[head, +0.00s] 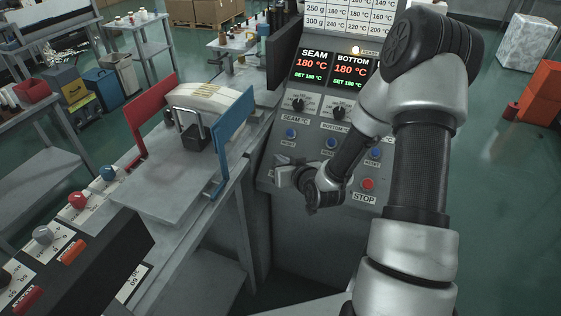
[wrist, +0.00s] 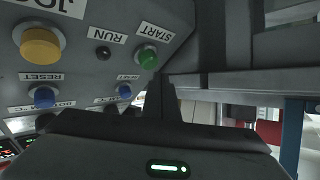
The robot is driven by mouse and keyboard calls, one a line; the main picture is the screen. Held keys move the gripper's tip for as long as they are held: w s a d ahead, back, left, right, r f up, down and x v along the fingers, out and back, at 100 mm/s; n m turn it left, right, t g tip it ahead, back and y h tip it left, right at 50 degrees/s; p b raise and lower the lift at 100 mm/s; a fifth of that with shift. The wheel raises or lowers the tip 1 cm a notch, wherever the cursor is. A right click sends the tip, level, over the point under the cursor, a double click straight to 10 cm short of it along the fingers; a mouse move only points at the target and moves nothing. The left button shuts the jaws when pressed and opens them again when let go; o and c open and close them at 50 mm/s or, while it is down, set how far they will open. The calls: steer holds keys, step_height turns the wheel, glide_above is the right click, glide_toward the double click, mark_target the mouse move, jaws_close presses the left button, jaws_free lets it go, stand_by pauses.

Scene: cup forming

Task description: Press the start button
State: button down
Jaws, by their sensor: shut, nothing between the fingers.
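The green start button (wrist: 148,57) is on the sloped grey control panel (wrist: 80,15) in the wrist view, beside its START label. My gripper (wrist: 161,82) is shut and empty, its fingertips just below the button in the picture. I cannot tell whether they touch it; a gap seems to show. In the head view my gripper (head: 285,173) is at the panel's lower left, and the start button is hidden behind it and my wrist.
Near the start button are a dark RUN lamp (wrist: 103,53), a yellow button (wrist: 40,43) and a blue reset button (wrist: 124,91). A red STOP button (head: 367,184) lies right of my wrist. A bench with red (head: 150,115) and blue (head: 232,140) plates stands left.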

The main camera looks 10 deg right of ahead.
steer(key=shift+w+f, duration=0.1)
steer(key=shift+f, duration=0.05)
stand_by(0.4)
steer(key=shift+w+d+f+b, duration=0.1)
steer(key=shift+w+f+b, duration=0.1)
steer(key=shift+b, duration=0.4)
steer(key=shift+w+d+f+b, duration=0.15)
steer(key=shift+d+f+b, duration=0.05)
steer(key=shift+f+b, duration=0.25)
stand_by(0.4)
steer(key=shift+r, duration=0.15)
steer(key=shift+s+a+r+p, duration=0.3)
steer(key=shift+s+r, duration=0.15)
steer(key=shift+r, duration=0.2)
steer(key=shift+s+a+r+p, duration=0.3)
steer(key=shift+s+r+p, duration=0.1)
steer(key=shift+r, duration=0.3)
steer(key=shift+s+a+r+p, duration=0.25)
steer(key=shift+s+r, duration=0.15)
steer(key=shift+r, duration=0.25)
steer(key=shift+s+a+r+p, duration=0.3)
steer(key=shift+s+r+p, duration=0.1)
steer(key=shift+r, duration=0.3)
